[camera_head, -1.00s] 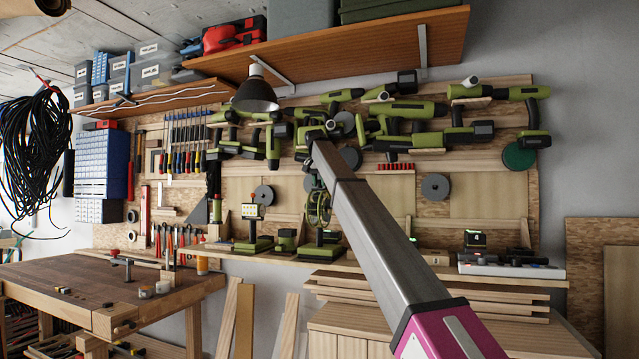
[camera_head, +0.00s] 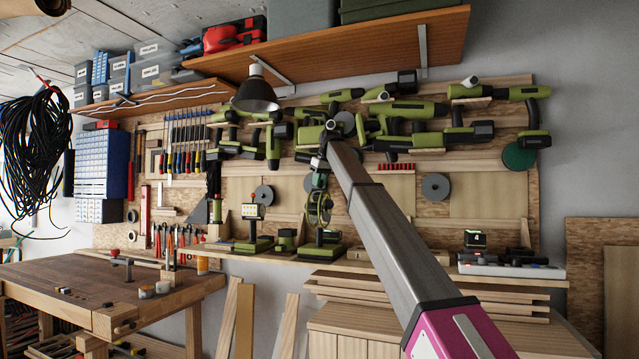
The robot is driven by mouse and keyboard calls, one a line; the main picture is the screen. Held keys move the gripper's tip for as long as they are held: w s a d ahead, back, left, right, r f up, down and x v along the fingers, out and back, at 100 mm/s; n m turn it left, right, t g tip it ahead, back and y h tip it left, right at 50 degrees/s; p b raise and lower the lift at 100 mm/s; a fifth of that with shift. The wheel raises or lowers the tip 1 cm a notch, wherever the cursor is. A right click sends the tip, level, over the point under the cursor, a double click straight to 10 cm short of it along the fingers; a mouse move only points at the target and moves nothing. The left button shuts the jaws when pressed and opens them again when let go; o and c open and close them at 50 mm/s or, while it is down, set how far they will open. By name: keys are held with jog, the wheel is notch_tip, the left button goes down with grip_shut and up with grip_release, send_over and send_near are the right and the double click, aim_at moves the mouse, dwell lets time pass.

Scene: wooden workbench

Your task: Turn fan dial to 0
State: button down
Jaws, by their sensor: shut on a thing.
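A green, round fan-like unit (camera_head: 319,208) stands upright on a green base on the long shelf below the tool wall. My arm reaches in from the lower right, and its wrist bends down in front of the wall. My gripper (camera_head: 318,184) is small and dark at the top of this unit. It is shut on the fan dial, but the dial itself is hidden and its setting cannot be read. A small black box (camera_head: 475,239) with a green lit figure, which looks like a 4, sits farther right on the shelf.
A small green-based device with a white face (camera_head: 252,211) stands left of the fan. Green power tools (camera_head: 413,110) hang above, near my arm, and a black lamp (camera_head: 256,92) hangs to the upper left. A wooden workbench (camera_head: 85,285) stands at the lower left.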

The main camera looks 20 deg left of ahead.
jog(key=n+g, duration=0.1)
jog(key=n, duration=0.3)
jog(key=shift+n+g+y, duration=0.3)
jog(key=shift+g, duration=0.1)
jog(key=shift+n+g, duration=0.7)
jog(key=shift+n, duration=1.1)
jog(key=c, duration=1)
grip_release()
jog(key=shift+o, duration=0.2)
jog(key=shift+r, duration=0.15)
jog(key=v, duration=0.7)
jog(key=shift+d, duration=0.15)
